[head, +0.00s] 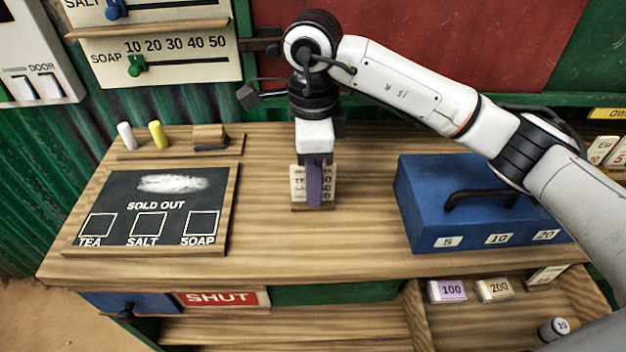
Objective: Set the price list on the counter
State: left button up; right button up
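The price list (299,187) is a small cream card with dark lettering on a wooden foot, standing upright over the middle of the wooden counter (345,245). My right gripper (315,185) points straight down at it. A purple finger lies across the front of the card, and the other finger is hidden behind it. The gripper looks shut on the card. The foot is at or just above the counter top; I cannot tell whether it touches. My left gripper is not in view.
A slate board (150,185) marked SOLD OUT lies left, below chalks (158,134) and an eraser (210,136). A blue cash box (420,200) with a black handle stands right. Bare counter lies between them. Note stacks (447,290) sit on the lower shelf.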

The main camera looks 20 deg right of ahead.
notch_tip(320, 180, up, 12)
jog(key=shift+f+p, duration=0.15)
jog(key=shift+p, duration=0.15)
